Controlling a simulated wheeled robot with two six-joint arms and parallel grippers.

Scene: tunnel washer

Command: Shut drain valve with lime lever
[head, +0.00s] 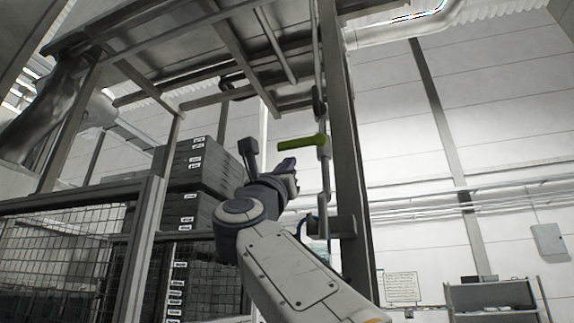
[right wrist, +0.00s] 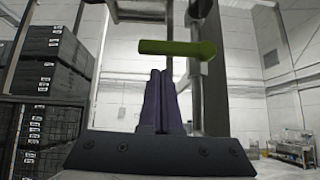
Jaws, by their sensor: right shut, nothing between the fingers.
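The lime lever (head: 302,143) sticks out level to the left from a thin vertical pipe beside a dark post. It also shows in the right wrist view (right wrist: 170,48), above and beyond the fingertips. My right gripper (head: 287,164) is just below the lever in the head view. Its purple fingers (right wrist: 160,98) are shut with nothing between them and point toward the lever. A gap shows between the fingertips and the lever in the right wrist view, so they look apart. The valve body is small and partly hidden at the lever's right end. My left gripper is not in view.
A dark vertical post (head: 345,150) stands right of the pipe. Stacked dark crates (head: 190,165) and a wire mesh fence (head: 60,245) are at left. A metal platform frame (head: 220,50) hangs above. A shelf (head: 490,295) stands at the lower right, far off.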

